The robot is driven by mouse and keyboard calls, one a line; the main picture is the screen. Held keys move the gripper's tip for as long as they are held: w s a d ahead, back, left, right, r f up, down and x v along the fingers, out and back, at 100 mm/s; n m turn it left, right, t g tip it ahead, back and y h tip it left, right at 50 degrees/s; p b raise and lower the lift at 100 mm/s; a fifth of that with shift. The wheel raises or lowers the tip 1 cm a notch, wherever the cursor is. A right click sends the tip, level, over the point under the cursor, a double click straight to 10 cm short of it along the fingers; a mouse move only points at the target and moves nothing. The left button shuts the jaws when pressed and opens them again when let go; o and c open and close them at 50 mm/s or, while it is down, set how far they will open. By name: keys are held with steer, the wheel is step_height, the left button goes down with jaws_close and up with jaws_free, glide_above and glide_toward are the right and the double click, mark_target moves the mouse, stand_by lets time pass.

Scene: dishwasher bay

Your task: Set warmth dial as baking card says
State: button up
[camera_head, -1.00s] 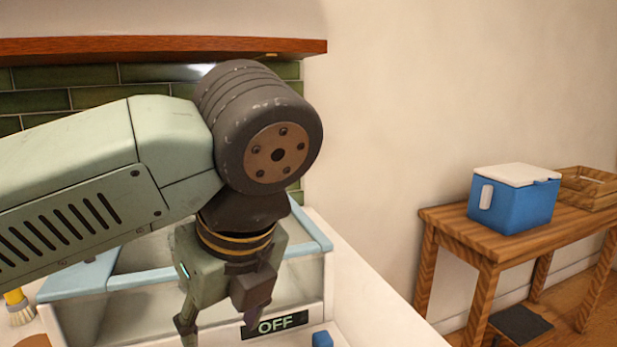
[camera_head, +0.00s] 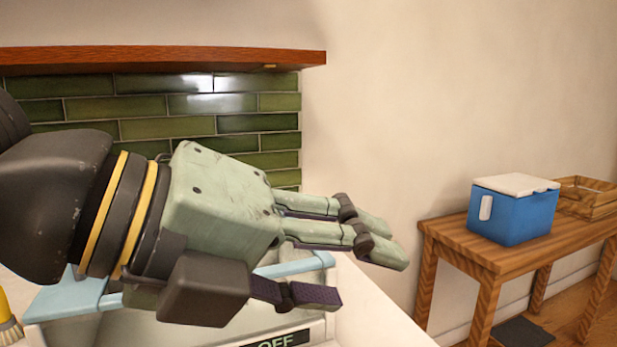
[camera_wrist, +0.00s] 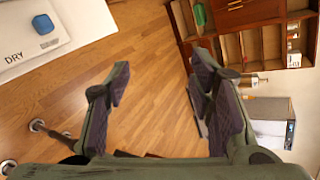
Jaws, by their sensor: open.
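My gripper (camera_head: 358,268) is open and empty in the head view, its fingers pointing right above the white unit. In the wrist view the open fingers (camera_wrist: 160,88) spread over bare wooden floor, with nothing between them. A blue rounded knob (camera_wrist: 43,24) sits on a white surface at the upper left of the wrist view, apart from the fingers. The word DRY (camera_wrist: 12,57) is printed near it. I cannot tell whether this knob is the warmth dial. A dark OFF label (camera_head: 275,342) is cut by the bottom edge of the head view. No baking card is visible.
A wooden table (camera_head: 458,232) at the right bears a blue cooler (camera_head: 512,215) and a wooden crate (camera_head: 588,198). A brown shelf (camera_head: 160,58) runs above green tiles. A yellow-handled brush (camera_head: 8,328) is at the left edge. Open wooden shelving (camera_wrist: 243,45) stands across the floor.

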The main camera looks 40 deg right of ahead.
steer(key=s+a+r+m+g+h, duration=0.2)
steer(key=a+r+m+g+h, duration=0.1)
steer(key=r, duration=0.5)
steer(key=shift+s+a+r+g+h, duration=0.25)
steer(key=shift+a+g+h, duration=0.2)
steer(key=shift+a, duration=0.6)
steer(key=shift+f, duration=0.1)
